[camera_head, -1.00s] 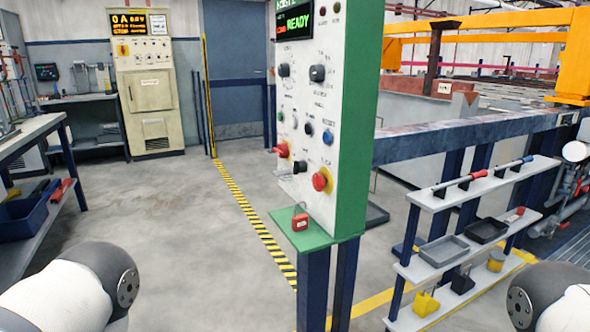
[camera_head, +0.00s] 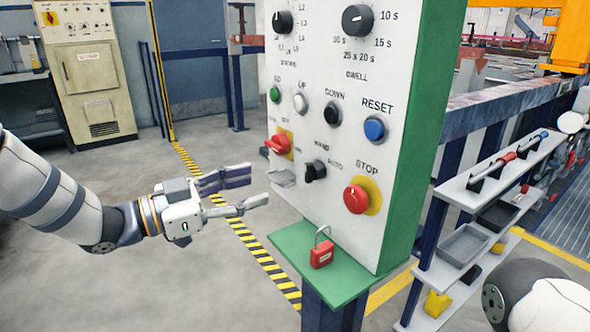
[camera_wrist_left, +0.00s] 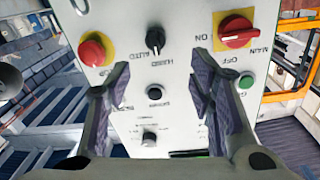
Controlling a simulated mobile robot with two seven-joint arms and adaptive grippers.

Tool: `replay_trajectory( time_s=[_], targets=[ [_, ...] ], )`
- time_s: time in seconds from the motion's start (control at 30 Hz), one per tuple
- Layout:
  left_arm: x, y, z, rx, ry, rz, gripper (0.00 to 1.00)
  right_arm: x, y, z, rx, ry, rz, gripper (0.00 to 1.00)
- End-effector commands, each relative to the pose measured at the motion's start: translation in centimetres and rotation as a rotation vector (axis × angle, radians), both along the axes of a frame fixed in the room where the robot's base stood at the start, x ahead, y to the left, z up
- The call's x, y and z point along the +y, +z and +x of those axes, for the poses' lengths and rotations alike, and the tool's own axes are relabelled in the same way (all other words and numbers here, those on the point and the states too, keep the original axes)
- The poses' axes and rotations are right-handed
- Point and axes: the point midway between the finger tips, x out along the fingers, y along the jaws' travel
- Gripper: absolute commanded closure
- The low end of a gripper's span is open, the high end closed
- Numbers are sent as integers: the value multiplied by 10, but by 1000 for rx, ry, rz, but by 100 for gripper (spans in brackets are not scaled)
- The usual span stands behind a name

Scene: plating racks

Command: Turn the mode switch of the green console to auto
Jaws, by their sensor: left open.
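The green console (camera_head: 408,140) has a white front panel. The mode switch (camera_head: 315,171) is a small black knob marked HAND and AUTO, left of the red STOP button. In the left wrist view the mode switch (camera_wrist_left: 155,39) appears upside down, beyond the fingertips; its pale mark seems to face the HAND label. My left gripper (camera_head: 258,186) is open and empty in front of the panel, left of the knob and apart from it. Its two fingers also show in the left wrist view (camera_wrist_left: 152,75). My right gripper is out of view.
Close to the knob are the red STOP button (camera_head: 357,198), the red main switch (camera_head: 278,144) and the blue RESET button (camera_head: 375,129). A shelf rack (camera_head: 450,240) is at right. Floor at left is clear.

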Motion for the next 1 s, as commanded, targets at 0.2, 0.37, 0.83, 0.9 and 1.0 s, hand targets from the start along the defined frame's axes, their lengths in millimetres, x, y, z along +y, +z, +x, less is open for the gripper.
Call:
replay_trajectory(
  time_s=[0.2,0.37,0.83,0.9,1.0],
  targets=[
    [-39,-2,23,0,-5,2,51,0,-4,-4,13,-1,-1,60],
    [-72,-3,45,1,-4,2,51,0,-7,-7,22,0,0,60],
    [-100,0,63,2,0,1,51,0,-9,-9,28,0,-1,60],
    [-100,0,63,2,0,1,58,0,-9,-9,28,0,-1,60],
    [-100,0,63,2,0,1,81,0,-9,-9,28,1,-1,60]
  ],
)
